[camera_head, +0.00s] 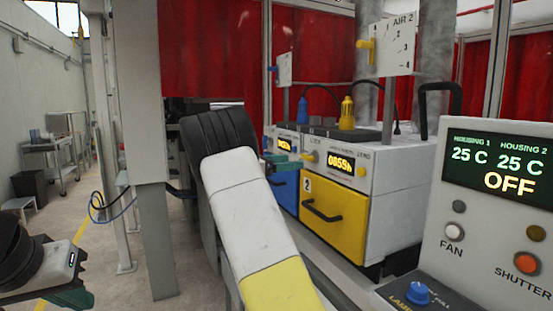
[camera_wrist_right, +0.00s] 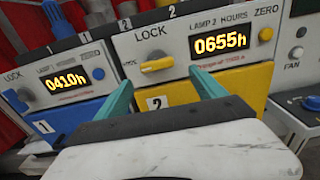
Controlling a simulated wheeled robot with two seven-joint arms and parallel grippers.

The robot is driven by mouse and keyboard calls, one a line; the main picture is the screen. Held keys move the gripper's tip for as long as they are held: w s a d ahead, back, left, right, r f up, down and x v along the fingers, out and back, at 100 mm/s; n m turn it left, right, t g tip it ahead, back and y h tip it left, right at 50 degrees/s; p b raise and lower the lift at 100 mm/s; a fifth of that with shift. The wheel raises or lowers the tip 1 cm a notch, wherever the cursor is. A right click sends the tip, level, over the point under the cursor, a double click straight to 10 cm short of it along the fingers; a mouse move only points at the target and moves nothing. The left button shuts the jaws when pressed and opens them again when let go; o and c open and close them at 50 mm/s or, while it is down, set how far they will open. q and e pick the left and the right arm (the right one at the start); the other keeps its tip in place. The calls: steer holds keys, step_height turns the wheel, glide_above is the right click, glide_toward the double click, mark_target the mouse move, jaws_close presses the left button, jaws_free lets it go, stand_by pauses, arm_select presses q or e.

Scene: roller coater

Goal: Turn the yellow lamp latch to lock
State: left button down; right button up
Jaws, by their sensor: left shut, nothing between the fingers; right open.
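The yellow lamp latch (camera_wrist_right: 156,64) is on the lamp 2 panel, under the word LOCK and left of the 0655h display. Its handle lies nearly level, tilted slightly up to the right in the right wrist view. In the head view the latch (camera_head: 309,156) shows just right of my right gripper (camera_head: 279,161). In the wrist view my right gripper (camera_wrist_right: 161,79) is open, its teal fingers on either side of and below the latch, with nothing between them. Whether they touch the panel is unclear. My left gripper (camera_head: 74,298) is at the lower left, shut and empty, partly cut off.
The yellow drawer (camera_head: 334,218) marked 2 is below the latch. The blue latch (camera_wrist_right: 25,95) and lamp 1 panel are to the left. A control console (camera_head: 500,200) with FAN and SHUTTER buttons stands at the right. A grey post (camera_head: 150,150) stands left of my right arm.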

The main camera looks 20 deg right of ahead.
mark_target(304, 159)
steer(key=d, duration=0.5)
steer(key=w+d, duration=0.1)
steer(key=d, duration=0.1)
steer(key=shift+d+r, duration=0.1)
steer(key=shift+d, duration=0.15)
steer(key=c, duration=1.4)
